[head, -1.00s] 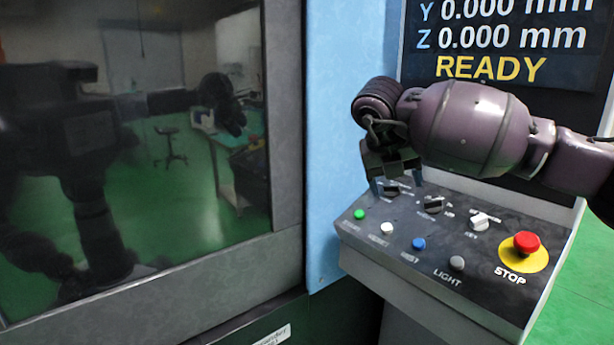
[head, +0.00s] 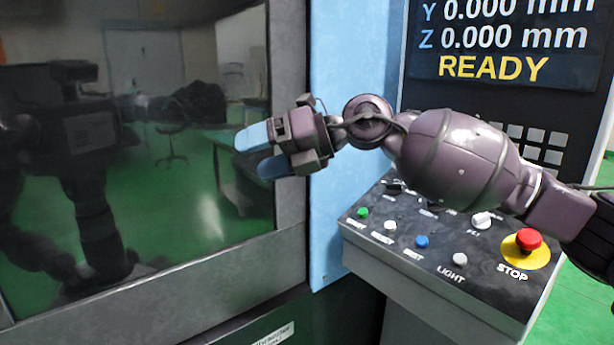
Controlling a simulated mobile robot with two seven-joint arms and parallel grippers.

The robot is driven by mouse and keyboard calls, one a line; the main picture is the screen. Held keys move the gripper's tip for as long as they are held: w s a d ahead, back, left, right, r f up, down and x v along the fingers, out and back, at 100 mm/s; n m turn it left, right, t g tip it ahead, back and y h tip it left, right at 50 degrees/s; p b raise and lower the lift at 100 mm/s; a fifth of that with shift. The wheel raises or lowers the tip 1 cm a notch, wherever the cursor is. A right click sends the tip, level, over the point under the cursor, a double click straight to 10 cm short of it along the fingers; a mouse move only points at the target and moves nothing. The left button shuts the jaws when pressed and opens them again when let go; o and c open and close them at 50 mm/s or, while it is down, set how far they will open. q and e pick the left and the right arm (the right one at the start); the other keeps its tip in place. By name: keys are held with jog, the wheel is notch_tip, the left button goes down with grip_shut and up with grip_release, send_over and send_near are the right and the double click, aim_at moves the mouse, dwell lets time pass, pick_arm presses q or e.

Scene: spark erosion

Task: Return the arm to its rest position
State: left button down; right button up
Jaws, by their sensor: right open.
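My right arm (head: 455,158) comes in from the right, in front of the machine's control panel. My right gripper (head: 258,152) points left, with its two blue-grey fingers apart and nothing between them. It hovers in front of the frame edge of the dark window, above and left of the panel, and seems to touch nothing. My left gripper is not in view, except possibly as a dim shape in the reflection.
The control panel (head: 400,262) carries several knobs, green, white and blue buttons (head: 422,242) and a red stop button (head: 528,239). A screen (head: 500,45) above reads READY. The dark window (head: 130,250) reflects me and a room.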

jog(key=w+d+f+m+t+h, duration=0.2)
jog(key=d+f+m+t+h, duration=0.1)
jog(key=d+f+m+t, duration=1.05)
jog(key=w+d+f+m+t+h, duration=0.1)
jog(key=d+f+m+t+h, duration=0.4)
jog(key=f+m, duration=1)
jog(key=s+d+f+m+g+h, duration=0.3)
jog(key=s+d+f+m+h, duration=0.1)
jog(key=s+d+f+m, duration=0.7)
jog(key=s+d+f+m+g+h, duration=0.1)
jog(key=s+d+f+g, duration=0.1)
jog(key=s+f, duration=0.5)
jog(key=s+d+f+m+g+h, duration=0.1)
jog(key=s+d+f+g, duration=0.1)
jog(key=s+f, duration=0.6)
jog(key=s+d, duration=0.1)
jog(key=s, duration=0.2)
jog(key=shift+f+m+g+h, duration=0.2)
jog(key=shift+m+g+h, duration=0.1)
jog(key=shift+m+g, duration=0.05)
